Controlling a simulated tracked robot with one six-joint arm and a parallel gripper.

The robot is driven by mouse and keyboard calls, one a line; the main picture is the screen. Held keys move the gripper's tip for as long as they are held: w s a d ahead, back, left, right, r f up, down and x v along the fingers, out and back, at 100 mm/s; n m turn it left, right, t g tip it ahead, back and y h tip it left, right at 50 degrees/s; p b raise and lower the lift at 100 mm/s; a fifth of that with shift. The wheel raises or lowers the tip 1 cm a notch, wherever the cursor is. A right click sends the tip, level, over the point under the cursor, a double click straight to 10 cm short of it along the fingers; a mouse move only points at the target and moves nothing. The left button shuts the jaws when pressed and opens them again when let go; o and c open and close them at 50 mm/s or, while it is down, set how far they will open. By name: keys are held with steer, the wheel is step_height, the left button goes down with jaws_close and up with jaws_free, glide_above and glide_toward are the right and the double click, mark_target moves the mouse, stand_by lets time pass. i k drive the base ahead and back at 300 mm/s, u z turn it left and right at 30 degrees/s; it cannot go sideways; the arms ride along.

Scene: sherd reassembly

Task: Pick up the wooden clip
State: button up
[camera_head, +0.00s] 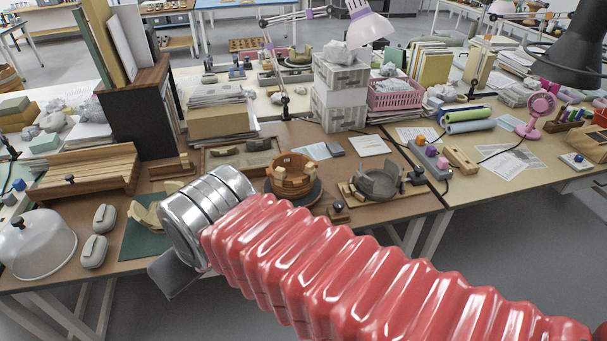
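My arm's red bellows and silver wrist reach in from the lower right over the brown table. A dark grey part of my gripper (174,276) shows below the wrist at the table's front edge. The fingertips are hidden, so I cannot see whether they are open or hold anything. An orange-brown pot (290,172) stands on a dark round stand just right of the wrist. Small pale wooden pieces (308,168) sit at its rim and look like clips. Pale pieces also lie on a green mat (141,243), partly hidden by the wrist. I cannot tell which piece is the wooden clip.
A grey broken bowl (379,183) stands on a wooden board to the right. A clear dome (36,244) and two rounded grey-beige objects (93,252) are at left. A dark wooden cabinet (141,110) and grey-white boxes (341,95) rise behind. The table's front edge is near the wrist.

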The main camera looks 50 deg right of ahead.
mark_target(279, 173)
steer(key=z, duration=0.65)
steer(key=i, duration=1)
steer(key=z, duration=0.05)
